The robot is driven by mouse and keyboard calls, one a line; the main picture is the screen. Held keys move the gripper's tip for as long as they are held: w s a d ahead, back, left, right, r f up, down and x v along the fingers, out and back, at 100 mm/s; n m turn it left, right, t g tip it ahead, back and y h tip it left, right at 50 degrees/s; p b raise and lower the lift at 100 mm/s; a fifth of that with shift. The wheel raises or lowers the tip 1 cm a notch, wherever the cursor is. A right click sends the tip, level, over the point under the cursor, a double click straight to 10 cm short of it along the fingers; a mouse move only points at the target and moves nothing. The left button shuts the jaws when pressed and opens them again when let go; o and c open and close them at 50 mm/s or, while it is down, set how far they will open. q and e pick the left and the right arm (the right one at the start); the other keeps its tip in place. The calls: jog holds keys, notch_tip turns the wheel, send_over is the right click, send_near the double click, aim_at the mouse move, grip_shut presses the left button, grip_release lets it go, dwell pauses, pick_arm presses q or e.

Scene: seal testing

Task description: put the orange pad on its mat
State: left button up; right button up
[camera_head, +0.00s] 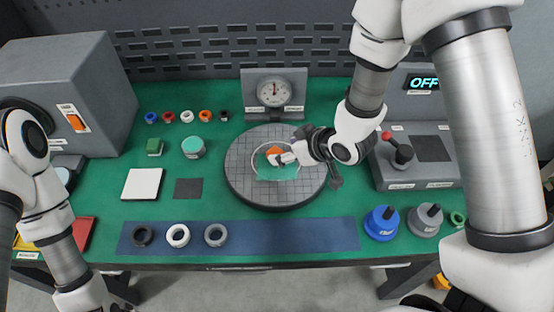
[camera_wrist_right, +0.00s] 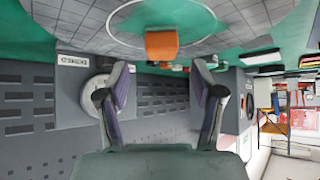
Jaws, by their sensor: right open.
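The orange pad (camera_head: 273,152) is a small block on the round grey gridded plate in the middle of the table. In the right wrist view it (camera_wrist_right: 161,44) shows beyond my fingertips, at the centre. My right gripper (camera_head: 289,158) is over the plate close beside the pad and partly covers it. In the right wrist view its fingers (camera_wrist_right: 160,68) are spread with nothing between them. A teal patch (camera_head: 272,173) lies beside the pad on the plate. A dark square mat (camera_head: 188,188) lies left of the plate. I cannot tell which is the pad's mat. My left gripper is not visible.
The round plate (camera_head: 240,183) has a dial gauge (camera_head: 274,93) behind it. Several rings lie on the blue strip (camera_head: 290,234). Blue (camera_head: 382,222) and grey knobbed weights stand front right.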

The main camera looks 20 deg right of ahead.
aim_at(275, 151)
jog(key=p+x, duration=0.1)
jog(key=x, duration=0.4)
jog(key=shift+w+a+f, duration=0.1)
jog(key=shift+w+a, duration=0.05)
jog(key=shift+a, duration=0.15)
jog(key=shift+d, duration=0.15)
jog(key=c, duration=0.3)
grip_shut()
